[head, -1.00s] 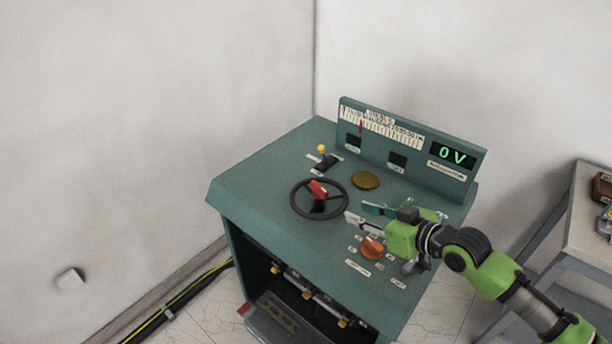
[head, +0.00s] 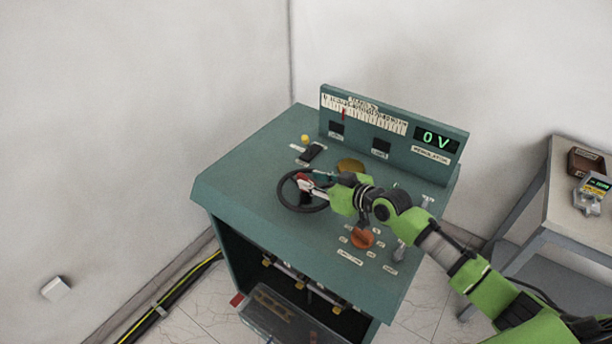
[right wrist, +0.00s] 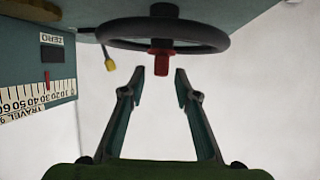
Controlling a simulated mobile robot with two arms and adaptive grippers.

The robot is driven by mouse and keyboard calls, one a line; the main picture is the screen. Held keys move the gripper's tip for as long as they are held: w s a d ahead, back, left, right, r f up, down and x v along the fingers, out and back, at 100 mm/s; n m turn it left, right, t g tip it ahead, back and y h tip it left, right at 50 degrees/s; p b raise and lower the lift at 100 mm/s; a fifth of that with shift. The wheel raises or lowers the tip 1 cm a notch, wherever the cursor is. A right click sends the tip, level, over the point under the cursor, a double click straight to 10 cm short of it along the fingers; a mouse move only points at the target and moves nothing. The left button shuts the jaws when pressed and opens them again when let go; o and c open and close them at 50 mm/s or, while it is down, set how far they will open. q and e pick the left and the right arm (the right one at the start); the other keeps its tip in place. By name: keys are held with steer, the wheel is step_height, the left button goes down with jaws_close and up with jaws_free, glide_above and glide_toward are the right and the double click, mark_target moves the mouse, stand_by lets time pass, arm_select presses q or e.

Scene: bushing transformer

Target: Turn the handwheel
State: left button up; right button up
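The handwheel (head: 281,197) is a black ring with a red handle (head: 304,184) on the sloping top of the green console. My right gripper (head: 314,181) reaches over the wheel's right side. In the right wrist view the gripper (right wrist: 159,74) is open, its two fingers spread apart. The red handle (right wrist: 161,64) hangs from the wheel (right wrist: 110,34) in that view, its end level with and between the fingertips. Clear gaps show on both sides, so nothing is gripped. My left gripper is not in view.
The console (head: 235,185) has a back panel with a scale (head: 375,118) and a display (head: 437,139) reading 0 V. An orange knob (head: 362,239) and a yellow-brown disc (head: 350,166) are near my arm. A side table (head: 570,215) holds a meter (head: 592,190).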

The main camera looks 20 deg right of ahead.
mark_target(307, 179)
steer(key=shift+x, duration=1.65)
steer(key=shift+s, duration=0.1)
jaws_close()
